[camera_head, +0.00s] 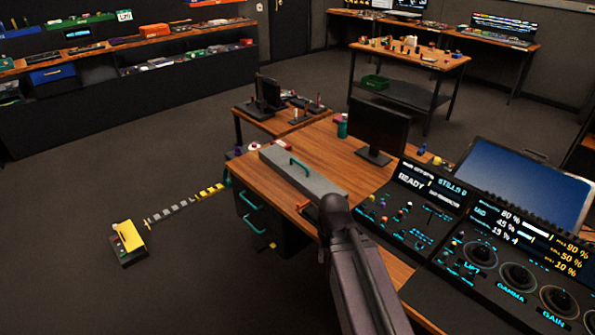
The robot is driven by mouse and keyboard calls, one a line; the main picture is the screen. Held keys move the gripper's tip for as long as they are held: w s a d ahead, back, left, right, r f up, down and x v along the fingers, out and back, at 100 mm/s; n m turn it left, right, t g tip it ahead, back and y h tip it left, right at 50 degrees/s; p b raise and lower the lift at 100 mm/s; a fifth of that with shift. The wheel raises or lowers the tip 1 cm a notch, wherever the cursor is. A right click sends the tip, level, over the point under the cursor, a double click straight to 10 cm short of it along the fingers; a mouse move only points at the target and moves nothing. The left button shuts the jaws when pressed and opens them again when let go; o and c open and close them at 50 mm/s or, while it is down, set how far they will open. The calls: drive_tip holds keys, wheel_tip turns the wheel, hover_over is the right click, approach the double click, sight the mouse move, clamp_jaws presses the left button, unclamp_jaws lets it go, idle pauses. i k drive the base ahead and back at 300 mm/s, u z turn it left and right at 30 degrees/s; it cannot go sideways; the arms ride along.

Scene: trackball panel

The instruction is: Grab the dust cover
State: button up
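A long grey cover with a teal handle (294,174) lies on the wooden desk, left of the black control panel; it looks like the dust cover. Its handle stands up from the top near the middle. My dark arm rises from the bottom edge, and its rounded joint is close to the cover's near right end. I cannot tell whether they touch. My gripper's fingers do not show; the arm hides that area.
The control panel (405,217) with lit screens, knobs and trackballs fills the right side. A monitor (378,130) stands behind the cover. A small orange item (303,205) lies beside my arm.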

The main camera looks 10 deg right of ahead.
sight(312, 185)
drive_tip(key=i, duration=0.95)
drive_tip(key=z, duration=0.05)
